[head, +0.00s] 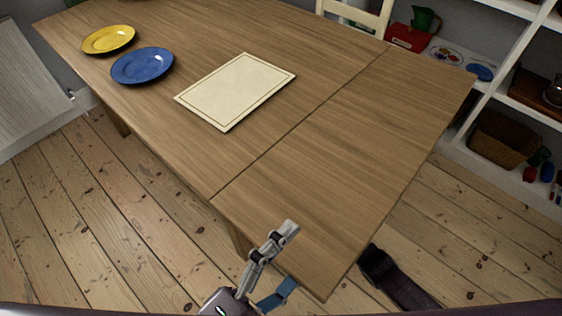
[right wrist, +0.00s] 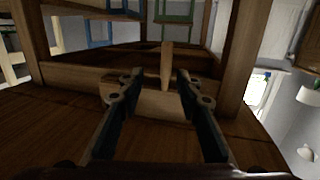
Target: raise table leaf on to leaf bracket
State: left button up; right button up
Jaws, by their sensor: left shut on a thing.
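The table leaf (head: 370,140) is the near right end of the wooden table (head: 300,30). It looks about level with the tabletop, with a thin seam between them. My left gripper (head: 287,256) is shut on the leaf's near edge, one finger above and one below. My right gripper (right wrist: 158,80) is beneath the table, its fingers apart. A pale wooden piece (right wrist: 155,102), seemingly the leaf bracket, shows between and beyond the fingers. I cannot tell whether they touch it. The head view hides the bracket under the tabletop.
A cream placemat (head: 236,92), a blue plate (head: 142,66) and a yellow plate (head: 108,39) lie on the fixed tabletop. A chair (head: 370,17) and white shelves (head: 500,95) stand beyond the table. Bare floorboards (head: 480,230) are clear at right.

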jog(key=shift+y, duration=0.5)
jog(key=r+x, duration=0.1)
jog(key=x, duration=0.7)
jog(key=r+x, duration=0.1)
jog(key=x, duration=0.3)
jog(key=shift+a+r, duration=0.3)
jog(key=shift+a, duration=0.1)
grip_shut()
jog(key=shift+d, duration=0.1)
